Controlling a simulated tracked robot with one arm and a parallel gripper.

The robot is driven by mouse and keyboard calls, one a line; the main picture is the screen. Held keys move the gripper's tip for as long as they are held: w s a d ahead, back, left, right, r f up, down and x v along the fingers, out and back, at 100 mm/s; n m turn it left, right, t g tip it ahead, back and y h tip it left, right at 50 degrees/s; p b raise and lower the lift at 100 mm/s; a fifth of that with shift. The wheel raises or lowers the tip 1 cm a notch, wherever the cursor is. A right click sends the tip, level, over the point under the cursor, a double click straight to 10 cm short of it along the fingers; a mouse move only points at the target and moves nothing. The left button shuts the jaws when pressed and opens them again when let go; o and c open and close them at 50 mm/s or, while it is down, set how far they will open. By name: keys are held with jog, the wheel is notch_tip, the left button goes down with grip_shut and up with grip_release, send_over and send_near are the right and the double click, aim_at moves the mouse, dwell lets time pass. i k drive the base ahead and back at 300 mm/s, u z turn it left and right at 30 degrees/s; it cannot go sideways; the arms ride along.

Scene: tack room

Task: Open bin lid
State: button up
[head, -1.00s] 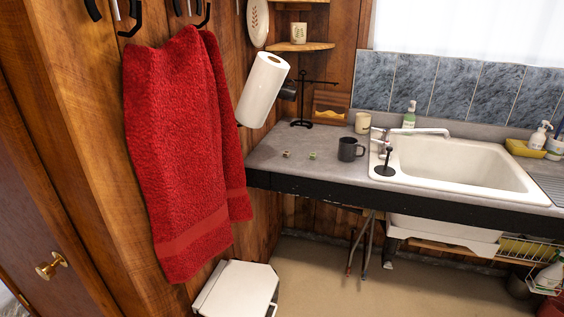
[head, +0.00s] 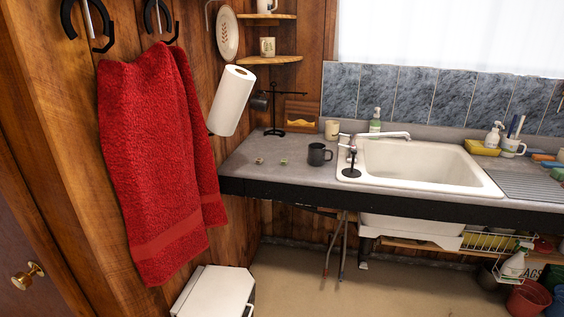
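A white bin (head: 212,293) with a flat lid stands on the floor at the bottom of the head view, against the wooden wall below the red towel. Its lid looks shut. A thin handle or bar shows at its right edge. The lower part of the bin is cut off by the picture's bottom edge. My gripper is not in view.
A red towel (head: 160,165) hangs from hooks above the bin. The counter (head: 262,163) with a white sink (head: 425,160) runs along the back wall. A cupboard door with a brass knob (head: 28,276) is at left. The floor (head: 350,293) right of the bin is clear.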

aim_at(219, 291)
jog(key=i, duration=0.85)
jog(key=u, duration=0.05)
